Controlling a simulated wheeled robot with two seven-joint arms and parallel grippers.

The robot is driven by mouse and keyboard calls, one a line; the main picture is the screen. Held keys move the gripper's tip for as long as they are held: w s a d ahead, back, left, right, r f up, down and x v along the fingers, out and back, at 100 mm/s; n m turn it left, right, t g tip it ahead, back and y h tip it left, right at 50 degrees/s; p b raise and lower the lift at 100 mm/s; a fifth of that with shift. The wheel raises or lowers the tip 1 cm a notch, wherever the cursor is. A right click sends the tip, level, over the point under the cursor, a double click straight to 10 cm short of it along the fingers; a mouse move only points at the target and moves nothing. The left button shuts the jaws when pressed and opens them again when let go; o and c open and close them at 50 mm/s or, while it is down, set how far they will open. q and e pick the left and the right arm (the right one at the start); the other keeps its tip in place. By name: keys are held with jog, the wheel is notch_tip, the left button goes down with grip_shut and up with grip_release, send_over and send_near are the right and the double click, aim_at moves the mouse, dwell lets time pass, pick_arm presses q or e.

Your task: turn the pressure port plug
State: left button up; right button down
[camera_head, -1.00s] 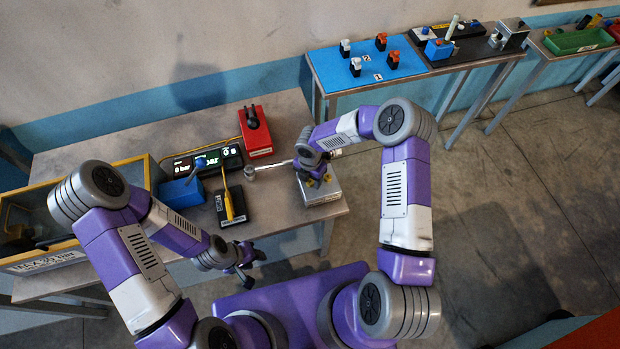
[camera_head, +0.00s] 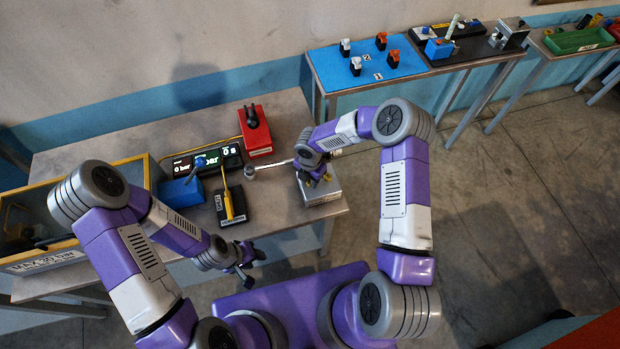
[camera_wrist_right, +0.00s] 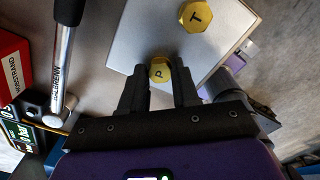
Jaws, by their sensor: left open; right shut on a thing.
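A silver metal block (camera_head: 322,195) sits at the right front corner of the workbench. In the right wrist view the block (camera_wrist_right: 130,40) carries two brass hex plugs, one marked T (camera_wrist_right: 196,15) and one marked P (camera_wrist_right: 160,70). My right gripper (camera_wrist_right: 160,88) is shut on the P plug, with a black finger on each side of it; the T plug stands free. In the head view my right gripper (camera_head: 316,178) is over the block and hides part of it. My left gripper (camera_head: 247,275) is open and empty, off the bench's front edge.
A chrome wrench (camera_wrist_right: 62,60) lies beside the block. A red box (camera_head: 256,132), a pressure display (camera_head: 228,157), a blue device (camera_head: 182,192) and a black base with a yellow-handled tool (camera_head: 231,205) stand left of it. A framed bin (camera_head: 40,262) is at far left.

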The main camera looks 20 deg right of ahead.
aim_at(310, 181)
jog(key=m+b, duration=0.4)
jog(key=shift+f, duration=0.15)
jog(key=m+b, duration=0.4)
jog(key=m, duration=0.1)
jog(key=shift+m, duration=0.4)
jog(key=m+b, duration=0.3)
jog(key=m, duration=0.2)
jog(key=shift+m+b, duration=1)
jog(key=shift+m, duration=1.4)
jog(key=shift+r, duration=0.2)
jog(key=c, duration=0.8)
grip_release()
notch_tip(310, 181, up, 8)
jog(key=shift+f+p, duration=0.2)
jog(key=shift+p, duration=0.3)
